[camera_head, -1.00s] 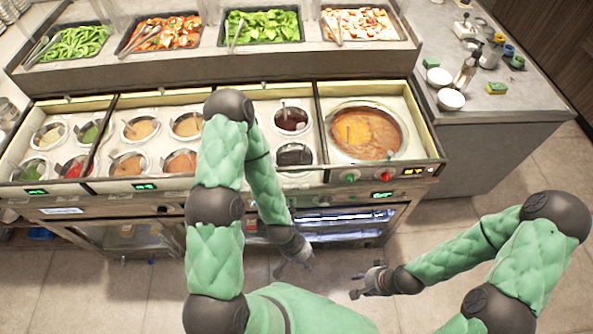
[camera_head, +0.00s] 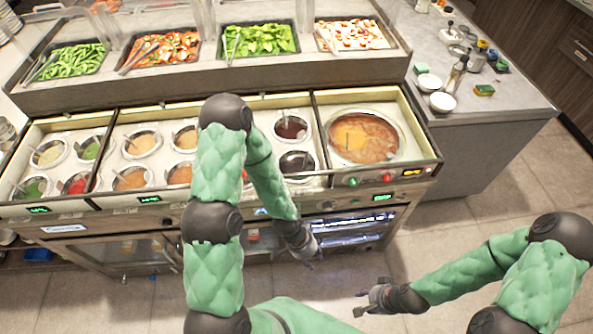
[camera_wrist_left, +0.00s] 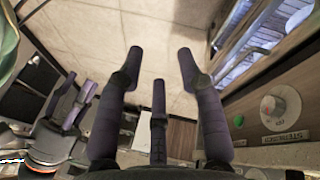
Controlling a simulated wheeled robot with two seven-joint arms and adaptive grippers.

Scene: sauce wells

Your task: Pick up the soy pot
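A round pot of near-black sauce (camera_head: 297,163), which looks like the soy pot, sits in the counter well in the head view, with a ladle handle in it. A pot of dark red sauce (camera_head: 291,127) sits just behind it. My left gripper (camera_head: 312,262) hangs in front of the counter, below and apart from the dark pots. In the left wrist view its fingers (camera_wrist_left: 160,65) are spread and empty, and no pot shows there. My right gripper (camera_head: 364,303) is over the floor to the right, with its fingers apart and empty.
A large orange soup pot (camera_head: 363,137) is right of the dark pots. Several lighter sauce pots are to the left, partly hidden by my left arm. A control knob (camera_wrist_left: 281,104) on the counter front is close to my left gripper. Salad trays stand behind.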

